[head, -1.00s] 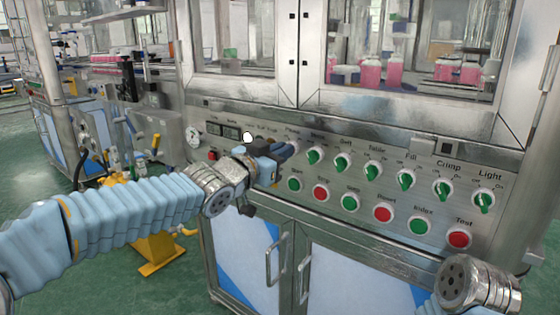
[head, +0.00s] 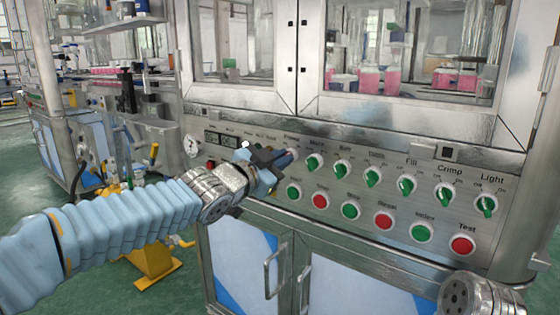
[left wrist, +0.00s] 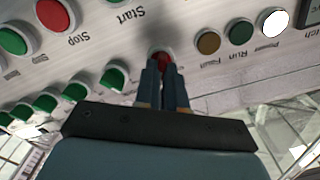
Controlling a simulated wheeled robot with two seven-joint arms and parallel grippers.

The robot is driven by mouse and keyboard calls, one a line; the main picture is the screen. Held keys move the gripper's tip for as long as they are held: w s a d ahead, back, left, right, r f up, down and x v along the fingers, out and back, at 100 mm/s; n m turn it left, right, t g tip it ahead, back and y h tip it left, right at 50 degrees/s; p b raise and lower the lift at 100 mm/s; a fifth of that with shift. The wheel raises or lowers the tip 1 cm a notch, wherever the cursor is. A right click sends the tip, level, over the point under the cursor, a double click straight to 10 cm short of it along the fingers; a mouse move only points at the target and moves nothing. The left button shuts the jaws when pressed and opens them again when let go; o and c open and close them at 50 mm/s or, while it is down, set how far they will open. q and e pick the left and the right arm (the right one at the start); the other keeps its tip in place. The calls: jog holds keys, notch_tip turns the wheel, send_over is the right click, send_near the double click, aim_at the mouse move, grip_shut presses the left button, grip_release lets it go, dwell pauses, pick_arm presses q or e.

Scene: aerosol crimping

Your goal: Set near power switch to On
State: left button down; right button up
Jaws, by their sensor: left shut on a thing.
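The near power switch is a red knob (left wrist: 163,58) at the left end of the row of green rotary switches, under the "Power" label in the head view. My left gripper (head: 288,156) is at this knob, and its fingers hide it in the head view. In the left wrist view, the two blue fingers (left wrist: 163,80) are shut on the knob, with its red top showing between and beyond the tips. Which way the knob points cannot be told. My right gripper is not in view; only part of my right arm shows at lower right.
Green rotary switches (head: 372,176) run rightward along the panel (head: 330,165). Round push buttons (head: 384,221) sit just below them. Small indicator lamps (left wrist: 239,31) lie on the other side of the knob. Cabinet doors with handles (head: 273,270) are below, and glass doors above.

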pick_arm(q)
jog(key=c, duration=1.2)
grip_release()
jog(key=shift+s+a, duration=0.1)
jog(key=p+v, duration=0.2)
jog(key=v, duration=1.1)
jog(key=shift+s+a+p, duration=0.15)
jog(key=shift+s+p, duration=0.1)
jog(key=shift+p, duration=0.15)
